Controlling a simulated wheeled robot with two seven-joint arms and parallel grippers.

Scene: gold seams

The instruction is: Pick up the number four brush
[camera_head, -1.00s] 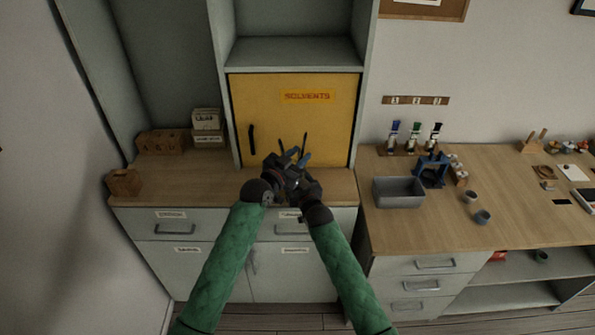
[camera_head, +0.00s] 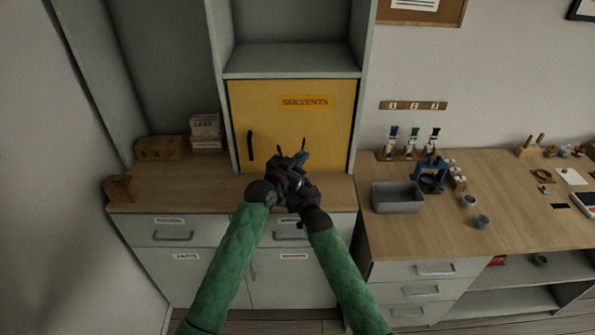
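No brush marked four can be made out in the head view. My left gripper (camera_head: 291,152) is in front of the lower part of the yellow solvents cupboard door, above the wooden counter. My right gripper (camera_head: 298,190) is close against it, and the two dark grippers overlap. Two thin dark tips stick up apart from each other, with a small blue part near the right one. The overlap hides which gripper each tip belongs to and whether anything is held.
The yellow solvents door (camera_head: 292,125) is shut behind my grippers. Wooden boxes (camera_head: 160,147) stand on the counter at left. On the right bench are a grey bin (camera_head: 398,197), a blue stand (camera_head: 431,174), a rack of tubes (camera_head: 411,147) and small cups (camera_head: 482,221). Bare bench lies in front.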

